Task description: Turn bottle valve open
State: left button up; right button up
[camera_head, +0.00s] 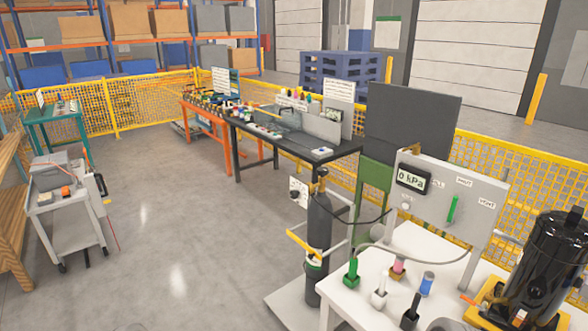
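A tall dark grey gas bottle (318,235) stands upright on a light grey base (285,305), left of the white table. Its small brass-coloured valve (322,173) sits on top; the handle's position is too small to make out. A yellow bar (303,244) crosses the bottle at mid-height. A dark hose runs from near the valve to the grey gauge panel (470,222), whose display (412,180) reads 0 kPa. Neither of my grippers can be made out in the head view, and nothing is seen touching the valve.
A black workbench (290,140) and yellow mesh fence stand behind. A grey cart (65,200) is at left. The floor left of the bottle is clear.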

aim_at(322, 171)
jog(key=u, duration=0.75)
jog(key=i, duration=1.15)
jog(key=u, duration=0.3)
